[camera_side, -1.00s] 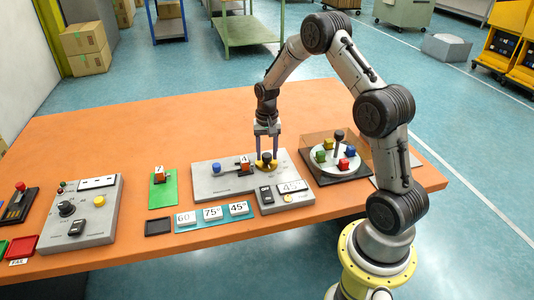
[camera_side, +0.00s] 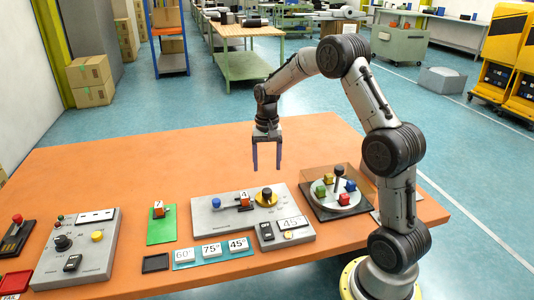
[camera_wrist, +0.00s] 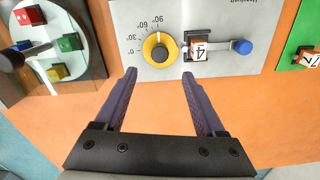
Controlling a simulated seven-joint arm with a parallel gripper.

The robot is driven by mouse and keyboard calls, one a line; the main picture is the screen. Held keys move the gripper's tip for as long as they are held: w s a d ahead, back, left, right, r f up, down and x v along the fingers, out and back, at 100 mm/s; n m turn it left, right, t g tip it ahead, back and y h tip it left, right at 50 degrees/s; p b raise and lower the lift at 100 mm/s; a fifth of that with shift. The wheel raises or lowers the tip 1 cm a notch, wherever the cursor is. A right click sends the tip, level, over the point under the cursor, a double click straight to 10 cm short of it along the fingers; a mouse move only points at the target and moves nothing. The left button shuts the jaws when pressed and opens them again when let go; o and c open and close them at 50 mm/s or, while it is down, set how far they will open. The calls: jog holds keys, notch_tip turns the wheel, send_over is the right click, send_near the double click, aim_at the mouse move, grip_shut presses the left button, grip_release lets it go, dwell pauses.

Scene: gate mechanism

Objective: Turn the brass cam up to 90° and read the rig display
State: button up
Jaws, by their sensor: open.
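The brass cam (camera_side: 266,199) is a yellow disc with a black knob on the grey rig plate (camera_side: 215,219). In the wrist view the cam (camera_wrist: 147,49) sits beside an arc scale marked 0, 30, 60 and 90; I cannot tell its exact angle. My gripper (camera_side: 267,168) is open and empty, pointing down above and apart from the cam. In the wrist view my gripper's fingers (camera_wrist: 159,74) are spread, with nothing between them.
A block marked 4 (camera_side: 244,198) sits left of the cam, near a blue knob (camera_side: 216,203). A turntable with coloured cubes (camera_side: 335,206) stands right. Tiles reading 60°, 75° and 45° (camera_side: 211,249) lie in front. A control box (camera_side: 77,250) stands left. Orange table behind is clear.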

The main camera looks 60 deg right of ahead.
notch_tip(320, 180, up, 4)
jog(key=shift+f, duration=0.1)
dwell(0.4)
jog(key=s+a+r+n+t, duration=0.2)
jog(key=s+a+r, duration=0.2)
jog(key=a+r, duration=0.35)
jog(key=s+a+r+n+t, duration=0.2)
jog(key=s+a+r, duration=0.2)
jog(key=a+r, duration=0.35)
jog(key=s+a+f+n, duration=0.2)
jog(key=s+a+n, duration=0.1)
jog(key=s, duration=0.5)
jog(key=s+a+f+n+t, duration=0.1)
jog(key=s+a+f+n, duration=0.1)
jog(key=s, duration=0.5)
jog(key=shift+s+a+f+n+t, duration=0.35)
jog(key=shift+a+n, duration=0.2)
jog(key=shift+n, duration=0.45)
